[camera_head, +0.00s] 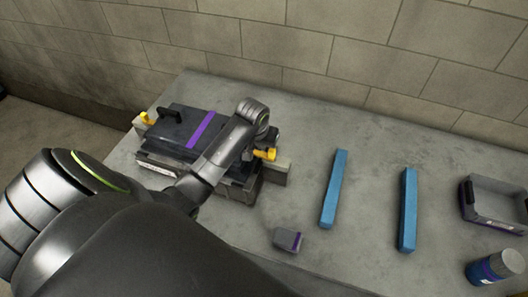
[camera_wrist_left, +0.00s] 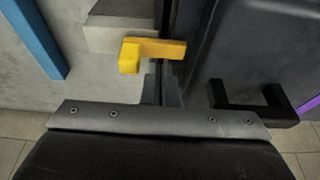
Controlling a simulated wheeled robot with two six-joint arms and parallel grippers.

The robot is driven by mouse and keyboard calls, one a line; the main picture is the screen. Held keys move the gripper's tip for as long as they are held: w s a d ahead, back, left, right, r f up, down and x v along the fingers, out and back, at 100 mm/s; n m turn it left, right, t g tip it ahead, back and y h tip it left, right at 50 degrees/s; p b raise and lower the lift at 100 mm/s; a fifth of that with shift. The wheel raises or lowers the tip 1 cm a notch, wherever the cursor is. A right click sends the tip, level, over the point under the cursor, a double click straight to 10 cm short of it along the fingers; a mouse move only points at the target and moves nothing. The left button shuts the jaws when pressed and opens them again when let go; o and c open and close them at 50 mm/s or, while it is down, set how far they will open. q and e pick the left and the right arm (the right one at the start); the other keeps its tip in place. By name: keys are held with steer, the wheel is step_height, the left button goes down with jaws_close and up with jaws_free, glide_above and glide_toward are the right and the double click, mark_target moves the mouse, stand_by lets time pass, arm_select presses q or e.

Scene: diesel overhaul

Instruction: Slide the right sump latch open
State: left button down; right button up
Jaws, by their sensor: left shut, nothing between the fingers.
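The dark sump (camera_head: 182,127) with a purple stripe sits at the left of the grey bench. The yellow right latch (camera_head: 265,153) is on its right side; it also shows in the left wrist view (camera_wrist_left: 155,52) beside the dark sump wall. Another yellow latch (camera_head: 147,118) is at the sump's left end. My left gripper (camera_head: 271,137) is shut and empty, reaching over the sump close to the right latch. I cannot tell whether it touches the latch. My left arm hides part of the sump. My right gripper is not in view.
Two blue bars (camera_head: 334,190) (camera_head: 408,210) lie to the right. A small grey block (camera_head: 286,240) lies near the front. A tray (camera_head: 482,215) and a can (camera_head: 497,267) stand at the far right. A block wall (camera_head: 330,45) is behind the bench.

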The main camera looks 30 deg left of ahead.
arm_select(q)
steer(key=shift+f+b, duration=0.4)
steer(key=shift+f, duration=0.55)
steer(key=shift+r, duration=0.15)
steer(key=shift+r+p, duration=0.1)
steer(key=shift+p, duration=0.55)
